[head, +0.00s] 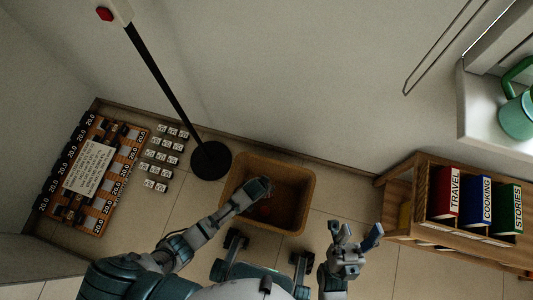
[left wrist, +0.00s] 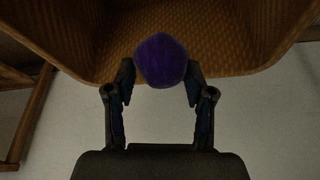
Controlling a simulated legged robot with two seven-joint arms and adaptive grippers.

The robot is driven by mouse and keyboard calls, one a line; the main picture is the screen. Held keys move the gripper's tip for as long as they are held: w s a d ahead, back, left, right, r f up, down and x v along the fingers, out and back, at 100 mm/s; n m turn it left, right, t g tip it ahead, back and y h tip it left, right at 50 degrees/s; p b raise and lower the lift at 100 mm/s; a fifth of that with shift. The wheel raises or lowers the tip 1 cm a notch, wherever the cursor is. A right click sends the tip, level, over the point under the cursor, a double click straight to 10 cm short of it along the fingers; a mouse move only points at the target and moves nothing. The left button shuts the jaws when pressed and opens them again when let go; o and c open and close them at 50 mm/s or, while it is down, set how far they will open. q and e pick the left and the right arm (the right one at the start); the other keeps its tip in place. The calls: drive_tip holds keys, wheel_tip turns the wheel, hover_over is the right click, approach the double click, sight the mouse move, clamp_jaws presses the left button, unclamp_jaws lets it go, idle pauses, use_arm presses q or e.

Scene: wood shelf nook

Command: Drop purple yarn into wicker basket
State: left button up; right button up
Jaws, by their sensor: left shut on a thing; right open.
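The purple yarn (left wrist: 161,60) is a round ball between the fingertips of my left gripper (left wrist: 160,80) in the left wrist view. The gripper is shut on it. The wicker basket (left wrist: 95,35) lies behind the yarn there, its woven wall filling the upper part. In the head view the brown basket (head: 307,190) stands on the floor, and my left gripper (head: 262,187) reaches over its left part. The yarn cannot be made out in the head view. My right gripper (head: 355,237) is open and empty, to the right of the basket and apart from it.
A black lamp stand's round base (head: 211,160) is close to the basket's left. Small white blocks (head: 162,157) and an orange rack (head: 95,173) lie further left. A wooden shelf (head: 415,205) with red, blue and green books stands at right. A green mug (head: 517,115) sits on a white ledge.

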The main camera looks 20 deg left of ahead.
use_arm(q)
drive_tip(key=shift+r, duration=0.1)
drive_tip(key=o, duration=1.2)
drive_tip(key=shift+o, duration=0.2)
drive_tip(key=v, duration=1.1)
drive_tip(key=shift+s+r, duration=0.25)
drive_tip(key=shift+r, duration=0.1)
